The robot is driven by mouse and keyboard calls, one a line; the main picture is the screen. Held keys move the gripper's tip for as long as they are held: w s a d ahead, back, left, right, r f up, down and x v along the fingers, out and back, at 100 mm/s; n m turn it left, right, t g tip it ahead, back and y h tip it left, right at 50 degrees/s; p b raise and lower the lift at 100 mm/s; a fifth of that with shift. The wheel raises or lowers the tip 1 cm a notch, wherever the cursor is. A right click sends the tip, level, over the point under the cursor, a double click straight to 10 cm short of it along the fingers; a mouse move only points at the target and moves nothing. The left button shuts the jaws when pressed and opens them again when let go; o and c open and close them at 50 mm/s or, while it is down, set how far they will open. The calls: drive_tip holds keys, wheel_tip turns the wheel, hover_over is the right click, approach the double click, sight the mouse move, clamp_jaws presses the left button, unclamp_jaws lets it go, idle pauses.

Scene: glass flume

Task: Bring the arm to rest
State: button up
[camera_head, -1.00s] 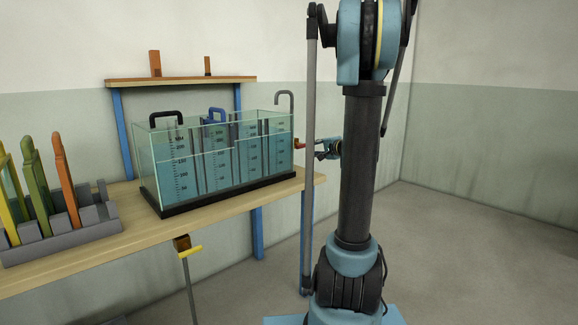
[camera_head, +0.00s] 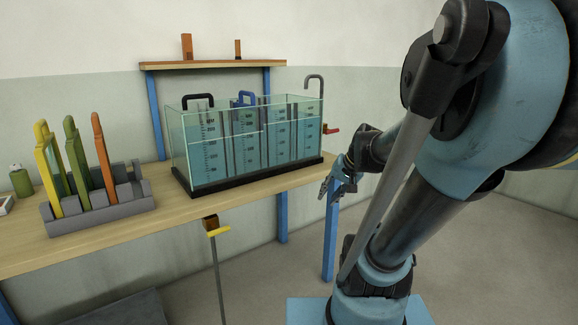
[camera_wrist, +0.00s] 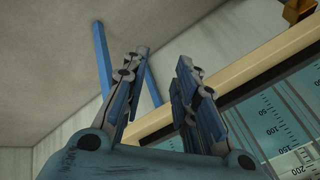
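My arm is bent at the right of the head view, its upper links large and close to the camera. My gripper (camera_head: 330,188) hangs off the right end of the bench (camera_head: 290,193), beside a blue bench leg. In the wrist view its two fingers (camera_wrist: 162,58) stand apart with nothing between them, so it is open and empty. The glass flume (camera_head: 250,172) stands on the bench, left of and apart from the gripper. It holds blue water and gates with a black handle (camera_head: 198,98) and a blue handle (camera_head: 245,97).
A red tap (camera_head: 331,130) sticks out at the flume's right end, near my arm. A grey rack (camera_head: 100,212) holds yellow, green and orange plates. A shelf (camera_head: 205,65) is on the wall behind. Floor at right is clear.

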drive_tip(key=s+d+f+n+g+h, duration=0.1)
drive_tip(key=s+d+f+h, duration=0.1)
drive_tip(key=s, duration=0.5)
drive_tip(key=s+d+f+n+g+h, duration=0.1)
drive_tip(key=s+d+f+n+h, duration=0.1)
drive_tip(key=s+f, duration=0.3)
drive_tip(key=shift+s+d+g, duration=0.4)
drive_tip(key=shift+s+d, duration=0.35)
drive_tip(key=shift+s, duration=0.4)
drive_tip(key=shift+f, duration=0.1)
